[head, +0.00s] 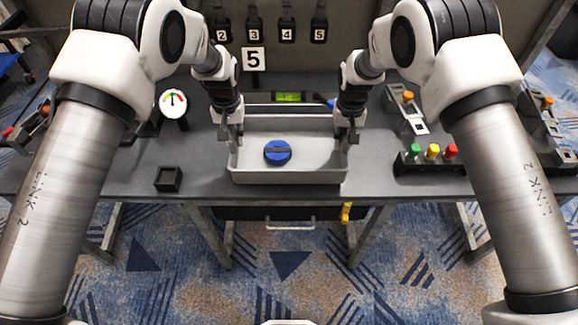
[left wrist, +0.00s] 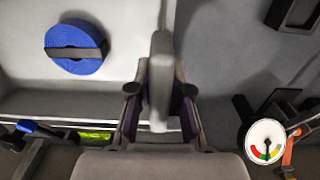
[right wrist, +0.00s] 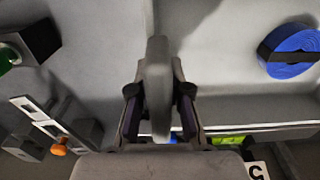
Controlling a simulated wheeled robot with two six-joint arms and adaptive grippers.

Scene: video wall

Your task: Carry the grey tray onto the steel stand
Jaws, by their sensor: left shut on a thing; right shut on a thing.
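The grey tray (head: 290,173) is a shallow open box at the front middle of the table. A blue round disc with a dark bar across it (head: 277,152) lies inside, left of the middle. My left gripper (head: 231,134) is shut on the tray's left wall, which also shows between the fingers in the left wrist view (left wrist: 160,75). My right gripper (head: 347,134) is shut on the right wall, seen in the right wrist view (right wrist: 157,80). The tray looks level. I cannot tell whether it touches the table. I cannot make out a steel stand.
The dark table (head: 205,165) holds a small black box (head: 168,179) and a dial gauge (head: 173,103) to the left. A block with green, yellow and red buttons (head: 432,160) stands to the right.

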